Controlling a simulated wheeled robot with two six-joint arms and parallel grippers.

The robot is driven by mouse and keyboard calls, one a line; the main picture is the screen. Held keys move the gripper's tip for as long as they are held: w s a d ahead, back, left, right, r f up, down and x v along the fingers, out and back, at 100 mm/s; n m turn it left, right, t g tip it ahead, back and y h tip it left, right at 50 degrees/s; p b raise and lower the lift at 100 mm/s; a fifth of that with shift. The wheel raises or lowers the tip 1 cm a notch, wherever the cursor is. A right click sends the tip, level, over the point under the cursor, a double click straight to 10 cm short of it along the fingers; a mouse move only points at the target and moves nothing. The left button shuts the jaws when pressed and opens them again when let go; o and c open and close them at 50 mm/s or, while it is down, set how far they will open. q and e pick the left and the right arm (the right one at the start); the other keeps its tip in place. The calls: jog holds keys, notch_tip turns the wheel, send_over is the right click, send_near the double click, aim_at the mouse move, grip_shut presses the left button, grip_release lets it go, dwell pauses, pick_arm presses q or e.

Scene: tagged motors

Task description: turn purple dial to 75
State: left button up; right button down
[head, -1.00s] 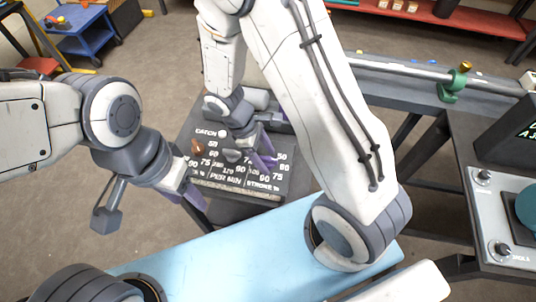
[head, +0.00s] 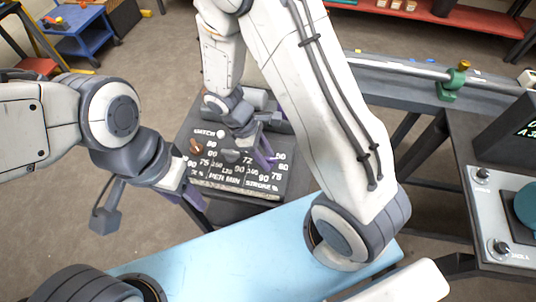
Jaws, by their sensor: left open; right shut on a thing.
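The dark dial panel (head: 235,187) with white numbers lies tilted at the middle of the head view. A copper dial (head: 196,147) and a grey dial (head: 230,155) show on it. My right gripper (head: 265,158), with purplish fingers, is at the right-hand dial position and shut on a dial there. That dial is hidden by the gripper, so I cannot see its colour or its pointer; numbers such as 75 and 90 show beside it. My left gripper (head: 190,206) is open and empty, in front of the panel's left lower corner.
A light blue surface (head: 225,250) lies in front of the panel. A grey control box (head: 490,205) with knobs stands at the right. A rail with a green clamp (head: 452,85) runs behind it. A blue cart (head: 85,35) stands far left.

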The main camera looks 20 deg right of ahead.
jog(key=shift+a, duration=0.2)
dwell(0.7)
jog(key=shift+c, duration=2)
grip_release()
jog(key=v, duration=1)
jog(key=shift+r, duration=0.25)
